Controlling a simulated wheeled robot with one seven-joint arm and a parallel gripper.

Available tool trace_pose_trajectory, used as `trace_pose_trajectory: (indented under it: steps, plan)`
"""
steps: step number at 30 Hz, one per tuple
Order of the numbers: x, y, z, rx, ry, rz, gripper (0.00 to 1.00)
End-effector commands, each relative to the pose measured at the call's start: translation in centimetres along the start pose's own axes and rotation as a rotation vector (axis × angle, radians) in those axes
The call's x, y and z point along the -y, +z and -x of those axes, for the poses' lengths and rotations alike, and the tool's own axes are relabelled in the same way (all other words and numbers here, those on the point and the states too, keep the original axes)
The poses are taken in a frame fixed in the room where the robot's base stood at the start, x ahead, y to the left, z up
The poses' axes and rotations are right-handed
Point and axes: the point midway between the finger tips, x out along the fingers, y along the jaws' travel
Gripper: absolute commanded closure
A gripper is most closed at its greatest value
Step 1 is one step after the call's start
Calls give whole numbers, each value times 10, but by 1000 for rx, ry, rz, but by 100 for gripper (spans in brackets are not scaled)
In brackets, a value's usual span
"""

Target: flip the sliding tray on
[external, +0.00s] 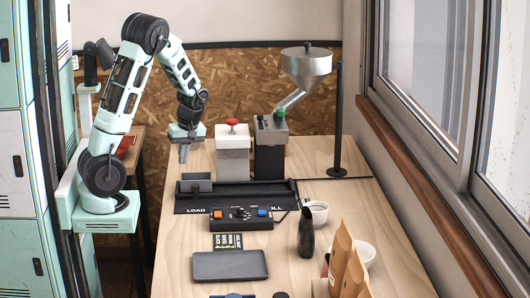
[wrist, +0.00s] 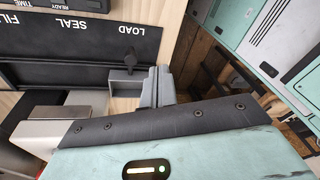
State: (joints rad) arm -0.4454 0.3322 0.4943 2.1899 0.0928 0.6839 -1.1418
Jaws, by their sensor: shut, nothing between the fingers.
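The sliding tray (external: 196,183) is a small grey open box at the left end of a black track (external: 240,190), by the word LOAD. In the wrist view the tray (wrist: 125,84) sits beside my fingers, with a dark knob at its side. My gripper (external: 184,156) hangs pointing down above and slightly left of the tray, apart from it in the external view. Its fingers (wrist: 158,86) are shut with nothing between them. In the wrist view they overlap the tray's edge region, and I cannot tell whether they touch.
Behind the track stand a white block with a red button (external: 232,150) and a dark post with a funnel (external: 306,64). In front are a control box (external: 240,218), a flat tray (external: 230,265), a cup (external: 318,212), a dark bottle (external: 306,235) and paper bags (external: 345,265).

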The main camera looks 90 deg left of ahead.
Motion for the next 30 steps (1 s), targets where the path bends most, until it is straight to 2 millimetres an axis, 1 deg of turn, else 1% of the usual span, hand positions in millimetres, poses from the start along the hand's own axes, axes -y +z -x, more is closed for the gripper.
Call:
trace_pose_trajectory:
  steps: [1,6,9,12,17,26,30]
  plan:
    - [-7,-11,-3,-16,-18,106,100]
    - [-25,-39,-15,-69,-47,424,100]
    - [-31,-49,-20,-92,-54,552,100]
    - [-35,-56,-24,-108,-56,634,100]
    - [-37,-60,-26,-117,-57,681,100]
    - [-37,-59,-27,-116,-57,680,100]
    - [-36,-60,-36,-116,-59,680,100]
